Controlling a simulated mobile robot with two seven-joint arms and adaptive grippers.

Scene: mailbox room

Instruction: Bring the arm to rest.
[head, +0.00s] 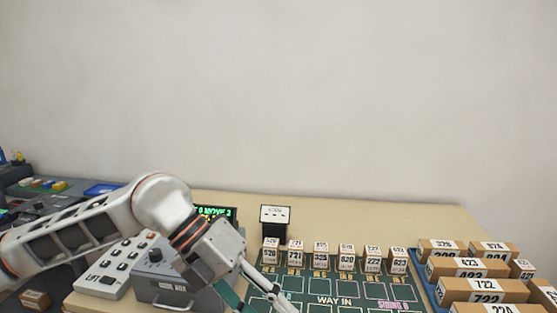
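My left arm (95,225) reaches in from the left and bends down at a white joint over the table. My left gripper (260,302) points down and to the right over the left front part of the green mat (340,300). Its two fingers are spread apart, with no object visible between them; the fingertips are at or beyond the bottom edge of the view. My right arm and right gripper are not in view.
A grey box with a knob (155,256) and a white keypad (112,268) stand beside my arm. Several small numbered boxes (320,254) line the mat's back. A blue tray (428,285) of numbered cartons is at right. A small black stand (275,220) is behind.

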